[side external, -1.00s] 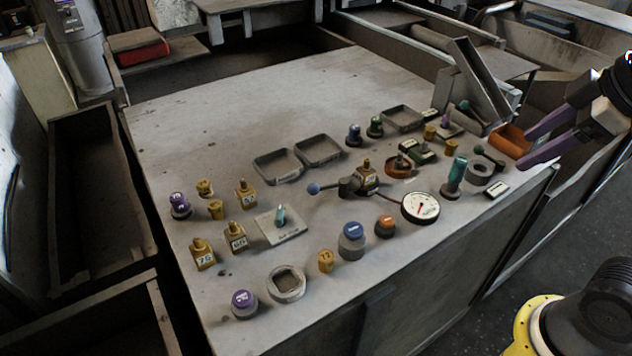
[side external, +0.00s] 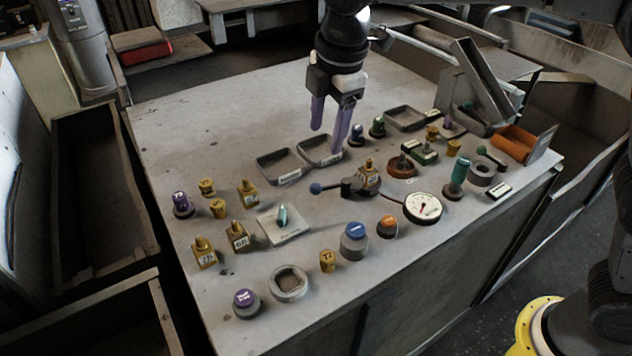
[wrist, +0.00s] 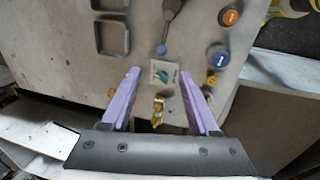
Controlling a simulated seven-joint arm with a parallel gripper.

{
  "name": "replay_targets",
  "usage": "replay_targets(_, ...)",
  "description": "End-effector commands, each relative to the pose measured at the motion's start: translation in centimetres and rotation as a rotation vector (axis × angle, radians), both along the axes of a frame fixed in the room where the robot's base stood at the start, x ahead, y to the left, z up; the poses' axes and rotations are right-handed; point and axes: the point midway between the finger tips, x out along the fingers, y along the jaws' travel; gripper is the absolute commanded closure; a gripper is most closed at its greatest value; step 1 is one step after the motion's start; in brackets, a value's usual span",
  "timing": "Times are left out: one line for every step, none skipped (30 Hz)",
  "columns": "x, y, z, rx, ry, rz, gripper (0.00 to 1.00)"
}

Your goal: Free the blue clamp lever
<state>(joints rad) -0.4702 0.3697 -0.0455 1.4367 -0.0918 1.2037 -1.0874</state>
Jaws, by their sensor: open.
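The clamp lever with its blue ball knob (side external: 314,188) sticks out to the left from a dark clamp (side external: 354,186) in the middle of the bench. The clamp stands against a yellow tagged block (side external: 369,177). My gripper (side external: 327,140) is open and empty, pointing down, above and behind the lever in the side view. In the wrist view the blue knob (wrist: 161,49) lies beyond the fingertips (wrist: 159,73), with the lever running up from it. Nothing touches the knob.
A white plate with a teal piece (side external: 282,217) lies in front of the knob. Two empty trays (side external: 281,166) sit behind it. A dial gauge (side external: 422,207), a blue-topped cylinder (side external: 354,240) and an orange-topped knob (side external: 388,226) stand to the right. The back left of the bench is clear.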

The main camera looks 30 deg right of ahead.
Motion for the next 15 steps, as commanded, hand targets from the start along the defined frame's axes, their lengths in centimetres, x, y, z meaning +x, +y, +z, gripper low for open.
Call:
replay_targets(-0.1,0.4,-0.5,-0.004,0.007,0.008,0.39)
replay_targets(-0.1,0.6,-0.6,-0.003,0.008,0.012,0.39)
replay_targets(-0.1,0.6,-0.8,-0.003,0.006,0.013,0.39)
replay_targets(-0.1,0.6,-1.0,-0.003,0.006,0.013,0.39)
replay_targets(0.0,0.6,-1.4,-0.003,0.007,0.012,0.39)
replay_targets(0.0,0.6,-1.9,-0.004,0.008,0.011,0.39)
replay_targets(0.1,0.5,-2.3,-0.004,0.009,0.011,0.39)
replay_targets(0.2,0.5,-2.8,-0.004,0.009,0.010,0.39)
replay_targets(0.3,0.5,-3.5,-0.004,0.009,0.010,0.39)
replay_targets(0.4,0.5,-4.1,-0.004,0.010,0.010,0.39)
replay_targets(0.6,0.5,-4.7,-0.004,0.009,0.010,0.39)
replay_targets(0.7,0.5,-5.5,-0.004,0.009,0.009,0.39)
replay_targets(0.8,0.5,-6.1,-0.004,0.010,0.009,0.39)
replay_targets(0.9,0.5,-6.7,-0.004,0.009,0.009,0.39)
replay_targets(1.1,0.5,-7.4,-0.004,0.009,0.009,0.39)
